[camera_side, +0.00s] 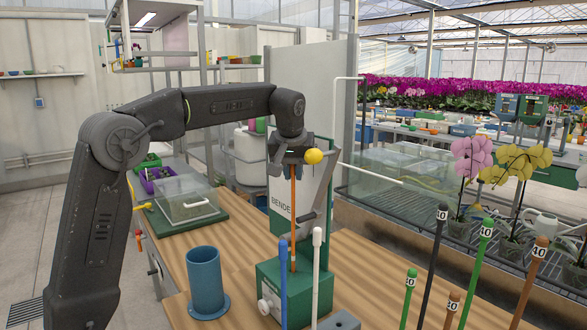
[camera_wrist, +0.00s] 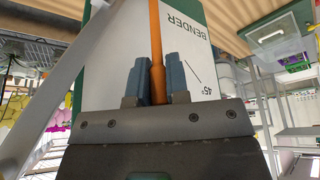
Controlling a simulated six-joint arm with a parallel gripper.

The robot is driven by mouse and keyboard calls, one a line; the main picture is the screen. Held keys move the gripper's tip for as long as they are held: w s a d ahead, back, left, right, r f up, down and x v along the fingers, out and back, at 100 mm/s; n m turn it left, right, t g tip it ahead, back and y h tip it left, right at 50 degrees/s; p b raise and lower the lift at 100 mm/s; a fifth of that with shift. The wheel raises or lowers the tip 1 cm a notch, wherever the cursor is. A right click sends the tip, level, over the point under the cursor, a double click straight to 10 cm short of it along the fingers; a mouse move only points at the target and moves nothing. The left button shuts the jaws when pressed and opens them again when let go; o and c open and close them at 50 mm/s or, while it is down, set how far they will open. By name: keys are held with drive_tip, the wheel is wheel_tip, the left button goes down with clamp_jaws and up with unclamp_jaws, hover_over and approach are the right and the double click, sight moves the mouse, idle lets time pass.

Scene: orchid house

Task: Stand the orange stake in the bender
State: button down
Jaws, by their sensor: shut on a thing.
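The orange stake (camera_side: 293,220) hangs upright below my gripper (camera_side: 292,155). In the wrist view the stake (camera_wrist: 156,40) runs between the two blue-grey fingers of my gripper (camera_wrist: 154,80), which are shut on it. The bender has a green base (camera_side: 315,282) on the bench and an upright panel marked BENDER (camera_side: 281,196); this panel (camera_wrist: 112,60) fills the middle of the wrist view behind the stake. The stake's lower end appears at the top of the green base in the side view; I cannot tell whether it is inside a hole.
A blue stake (camera_side: 283,285) and a white-topped stake (camera_side: 317,265) stand in front of the bender. A yellow knob (camera_side: 313,156) shows close beside my gripper. A blue cup (camera_side: 205,282) stands left on the wooden bench. Numbered stakes (camera_side: 480,255) stand at the right.

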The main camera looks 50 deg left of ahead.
drive_tip(key=shift+f, duration=1.15)
drive_tip(key=c, duration=1)
unclamp_jaws()
drive_tip(key=shift+o, duration=0.3)
drive_tip(key=o, duration=0.5)
drive_tip(key=v, duration=1.4)
